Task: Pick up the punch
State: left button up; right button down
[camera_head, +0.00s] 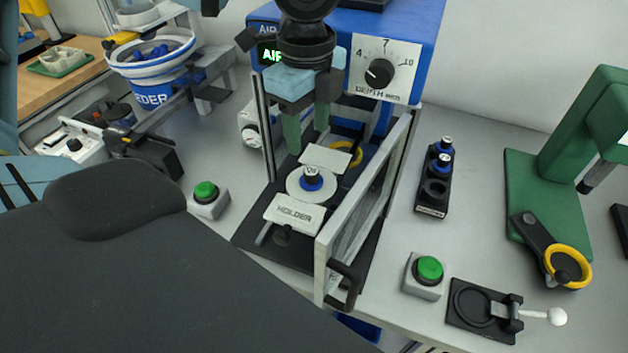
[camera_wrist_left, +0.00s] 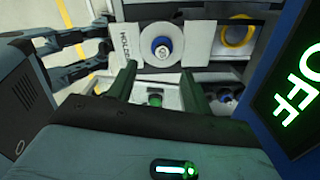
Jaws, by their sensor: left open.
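A small punch (camera_head: 312,178) with a blue collar and a dark, white-topped knob stands upright at the centre of a pale round disc in the press, behind the plate marked HOLDER (camera_head: 294,214). In the left wrist view the punch (camera_wrist_left: 162,48) shows beyond the fingertips, with its pale disc around it. My left gripper (camera_head: 307,140) hangs above and a little behind it, with its green fingers apart. Nothing is between the fingers (camera_wrist_left: 160,72) and they do not touch the punch. My right gripper is not in view.
The blue press (camera_head: 420,50) stands close behind, with a clear guard door (camera_head: 330,262) right of the holder. A black rack (camera_head: 431,208) with similar blue-collared pieces stands further right. Green buttons (camera_head: 205,190) (camera_head: 430,268), a toggle clamp (camera_head: 480,318) and a green stand (camera_head: 545,165) are nearby.

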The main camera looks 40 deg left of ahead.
aim_at(312, 170)
pick_arm(q)
jog(key=shift+w+d+f, duration=0.1)
jog(key=shift+f, duration=1.85)
jog(key=shift+w+f, duration=0.1)
jog(key=shift+f, duration=1.8)
grip_shut()
